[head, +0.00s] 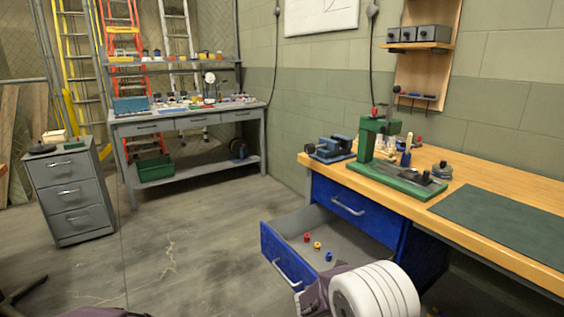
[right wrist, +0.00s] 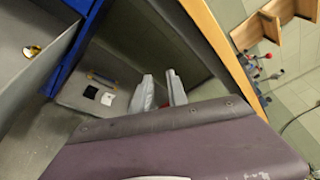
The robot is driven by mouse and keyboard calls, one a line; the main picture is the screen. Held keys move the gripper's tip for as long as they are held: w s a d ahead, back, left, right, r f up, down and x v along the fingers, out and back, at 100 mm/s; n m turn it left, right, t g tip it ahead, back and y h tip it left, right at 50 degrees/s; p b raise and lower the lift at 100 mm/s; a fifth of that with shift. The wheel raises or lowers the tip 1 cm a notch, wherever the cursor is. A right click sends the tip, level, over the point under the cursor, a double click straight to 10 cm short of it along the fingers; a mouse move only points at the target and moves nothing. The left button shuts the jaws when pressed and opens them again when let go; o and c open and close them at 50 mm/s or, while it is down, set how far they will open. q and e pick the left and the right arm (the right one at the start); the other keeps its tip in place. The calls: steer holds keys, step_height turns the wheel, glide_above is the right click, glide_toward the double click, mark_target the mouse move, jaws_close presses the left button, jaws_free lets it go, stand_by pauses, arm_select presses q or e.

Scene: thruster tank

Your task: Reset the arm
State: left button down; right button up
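My right arm (head: 375,292) comes in at the bottom of the head view, in front of the blue drawer unit; its gripper is hidden there. In the right wrist view my right gripper (right wrist: 161,92) shows two grey fingers with a gap between them and nothing clearly held. A small red patch shows by one fingertip; I cannot tell what it is. A purple piece (head: 105,312) at the bottom edge of the head view seems to be my left arm. My left gripper is not in view.
The blue drawer (head: 284,258) stands open with small red (head: 307,237), yellow (head: 317,245) and blue (head: 329,256) pieces inside. The wooden workbench (head: 480,180) carries a green press (head: 372,140) and a blue vise (head: 331,149). A grey cabinet (head: 70,190) stands left. The middle floor is clear.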

steer(key=s+d+f+m+g+y, duration=0.2)
steer(key=s+m+g+y, duration=0.1)
steer(key=s+m, duration=0.3)
steer(key=s+d+f+m+g+y, duration=0.1)
steer(key=s+d+m+g+y, duration=0.15)
steer(key=s+m, duration=0.4)
steer(key=s+a+f+m+t+y, duration=0.1)
steer(key=s+a+f+m+y, duration=0.35)
steer(key=a+m, duration=0.4)
steer(key=s+a+f+m+t+y, duration=0.1)
steer(key=s+a+f+m+y, duration=0.25)
steer(key=a+m+y, duration=0.5)
step_height(320, 180, up, 31)
steer(key=w+d+m+h+p, duration=0.1)
steer(key=w+m+h+p, duration=0.1)
steer(key=p, duration=2.8)
steer(key=shift+w+f+m+h+p, duration=0.2)
steer(key=shift+m+h+p, duration=0.2)
steer(key=shift+m, duration=0.45)
